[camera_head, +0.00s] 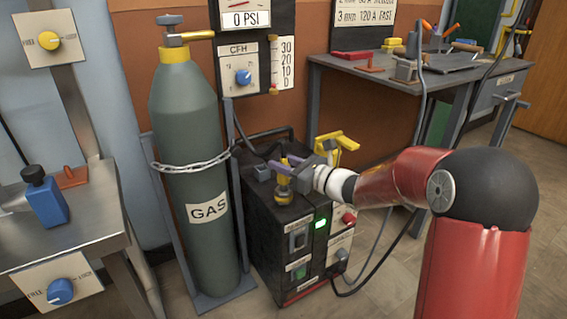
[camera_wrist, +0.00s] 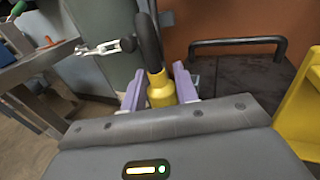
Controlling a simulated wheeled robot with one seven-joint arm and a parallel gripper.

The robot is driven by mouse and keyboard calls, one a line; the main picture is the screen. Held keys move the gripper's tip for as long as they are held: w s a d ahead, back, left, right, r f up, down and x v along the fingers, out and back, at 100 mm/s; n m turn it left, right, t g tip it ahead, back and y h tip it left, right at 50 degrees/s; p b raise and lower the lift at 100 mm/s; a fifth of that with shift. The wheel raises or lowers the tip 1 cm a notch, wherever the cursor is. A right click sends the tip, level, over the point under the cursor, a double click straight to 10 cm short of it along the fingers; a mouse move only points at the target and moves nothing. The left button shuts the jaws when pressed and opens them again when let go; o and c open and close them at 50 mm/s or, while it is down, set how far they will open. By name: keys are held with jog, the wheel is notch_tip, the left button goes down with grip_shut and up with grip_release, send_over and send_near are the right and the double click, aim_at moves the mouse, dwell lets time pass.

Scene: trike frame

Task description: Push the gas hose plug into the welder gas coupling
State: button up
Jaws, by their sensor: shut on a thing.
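The gas hose plug is a brass-yellow fitting (camera_wrist: 162,92) on a black hose (camera_wrist: 149,42) in the wrist view. My gripper (camera_wrist: 158,85) has its two purple fingers on either side of the plug and is shut on it. In the head view my gripper (camera_head: 284,164) is over the top of the black welder (camera_head: 266,230), and the brass plug (camera_head: 283,182) shows just under the fingers. I cannot tell the gas coupling apart from the plug there, nor whether the two touch.
A green gas cylinder (camera_head: 185,120) with a chain stands left of the welder. A yellow bracket (camera_head: 338,141) is at the welder's right, close to my gripper. A dark handle bar (camera_wrist: 238,42) is at the welder top. A grey workbench (camera_head: 420,75) stands behind.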

jog(key=shift+f+b, duration=0.8)
jog(key=shift+f, duration=0.3)
jog(key=o, duration=1.1)
jog(key=shift+c, duration=0.2)
jog(key=shift+p+v, duration=0.5)
jog(key=shift+v, duration=3.4)
jog(key=shift+s+a, duration=0.1)
